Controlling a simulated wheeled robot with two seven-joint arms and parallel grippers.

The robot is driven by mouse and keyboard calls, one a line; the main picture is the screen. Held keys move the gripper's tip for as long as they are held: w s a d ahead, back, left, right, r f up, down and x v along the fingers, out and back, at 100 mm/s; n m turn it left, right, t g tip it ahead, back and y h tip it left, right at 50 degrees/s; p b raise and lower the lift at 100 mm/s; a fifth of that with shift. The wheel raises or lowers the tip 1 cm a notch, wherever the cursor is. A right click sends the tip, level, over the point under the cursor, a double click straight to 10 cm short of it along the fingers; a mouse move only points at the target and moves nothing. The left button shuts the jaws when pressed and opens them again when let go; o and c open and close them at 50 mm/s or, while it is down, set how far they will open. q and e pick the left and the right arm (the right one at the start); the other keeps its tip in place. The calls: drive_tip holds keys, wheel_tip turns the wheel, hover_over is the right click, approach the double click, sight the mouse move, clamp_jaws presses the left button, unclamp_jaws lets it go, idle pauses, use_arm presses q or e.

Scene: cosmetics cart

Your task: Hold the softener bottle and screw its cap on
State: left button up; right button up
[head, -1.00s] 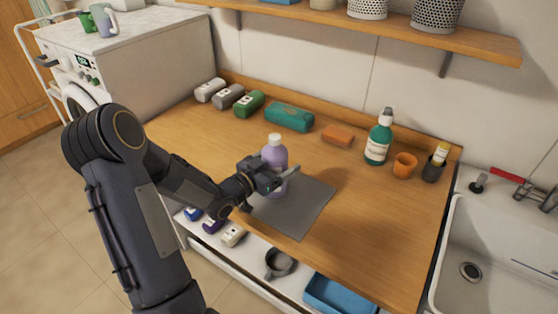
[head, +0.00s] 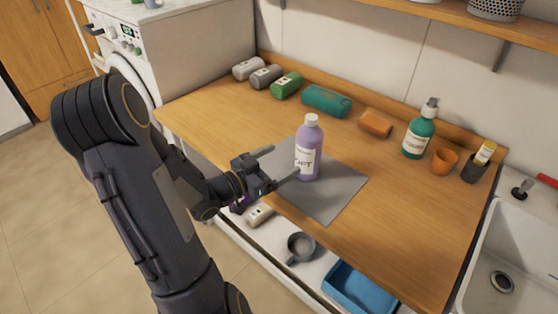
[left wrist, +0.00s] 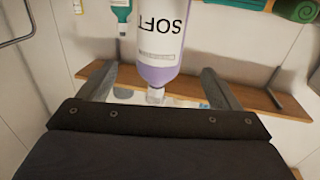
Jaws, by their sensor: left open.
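The softener bottle (head: 308,160) is lilac with a white label and stands upright on the grey mat (head: 335,190). A white cap (head: 312,119) sits at its top; I cannot tell how tightly. My left gripper (head: 286,160) is open at the bottle's left side, its fingers pointing toward the bottle. In the left wrist view the bottle (left wrist: 160,50) appears upside down, with its white cap (left wrist: 155,95) in the gap between the open fingers (left wrist: 158,82). No finger clearly touches it. My right gripper is not in view.
Rolled towels (head: 287,85) and an orange block (head: 375,123) lie along the back. A green pump bottle (head: 418,136), orange cup (head: 444,161) and dark cup (head: 474,169) stand at the right. A blue tray (head: 358,287) and grey mug (head: 300,247) are below.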

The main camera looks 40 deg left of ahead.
use_arm(q)
drive_tip(key=s+d+r+n+g, duration=0.1)
drive_tip(key=s+d+n+g, duration=0.1)
drive_tip(key=s+d+g, duration=0.4)
drive_tip(key=s+d+r+n+g+y, duration=0.1)
drive_tip(key=s+d+n+g, duration=0.1)
drive_tip(key=s+d+g, duration=0.3)
drive_tip(key=s+d, duration=0.3)
drive_tip(key=s, duration=0.4)
drive_tip(key=shift+s+d+r+n+g, duration=0.25)
drive_tip(key=shift+s+n+g, duration=0.05)
drive_tip(key=shift+n+g, duration=0.1)
idle(0.5)
